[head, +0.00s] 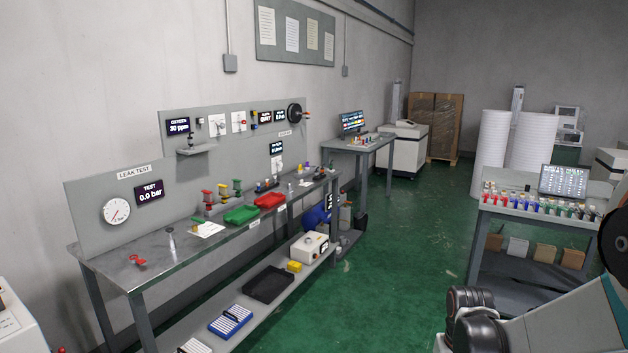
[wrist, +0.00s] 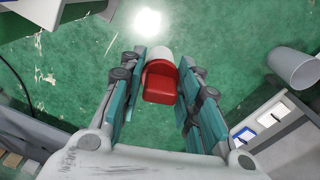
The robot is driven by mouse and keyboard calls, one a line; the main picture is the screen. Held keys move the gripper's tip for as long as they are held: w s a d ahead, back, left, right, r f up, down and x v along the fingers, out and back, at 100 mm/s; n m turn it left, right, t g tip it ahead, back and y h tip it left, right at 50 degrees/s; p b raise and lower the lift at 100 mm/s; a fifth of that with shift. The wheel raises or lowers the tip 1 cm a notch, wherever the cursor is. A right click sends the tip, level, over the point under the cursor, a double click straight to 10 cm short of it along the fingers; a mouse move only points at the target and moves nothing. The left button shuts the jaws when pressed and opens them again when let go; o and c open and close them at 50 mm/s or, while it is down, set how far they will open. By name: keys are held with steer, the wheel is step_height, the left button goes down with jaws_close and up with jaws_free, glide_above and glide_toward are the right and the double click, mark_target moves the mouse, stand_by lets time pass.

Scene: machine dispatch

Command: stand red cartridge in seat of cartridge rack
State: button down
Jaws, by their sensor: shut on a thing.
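The red cartridge (wrist: 163,88) is in the wrist view, a rounded red body with a white end pointing away from the camera. My gripper (wrist: 163,66) is shut on it, with one teal-and-grey finger on each side. Only green floor shows behind the cartridge in that view. In the head view, a bench at the right carries a long light rack (head: 530,205) with a row of small coloured pieces in it. I cannot tell from here whether this is the cartridge rack, and no empty seat can be made out. The held cartridge does not show in the head view.
A screen (head: 564,181) stands behind the row. A long grey workbench (head: 180,250) with green (head: 241,214) and red (head: 270,200) trays runs along the left wall. A bin (wrist: 292,68) stands at the right of the wrist view. Green floor (head: 400,240) lies open between the benches.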

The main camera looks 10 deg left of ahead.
steer(key=r, duration=0.5)
steer(key=shift+w+r, duration=0.2)
steer(key=shift+w, duration=0.2)
steer(key=shift+r+p, duration=0.15)
steer(key=shift+p, duration=0.6)
steer(key=p, duration=0.2)
steer(key=shift+s+r+p, duration=0.2)
steer(key=shift+r+p, duration=0.05)
steer(key=shift+p, duration=0.15)
steer(key=s+p, duration=0.1)
steer(key=p, duration=0.3)
steer(key=shift+r, duration=0.25)
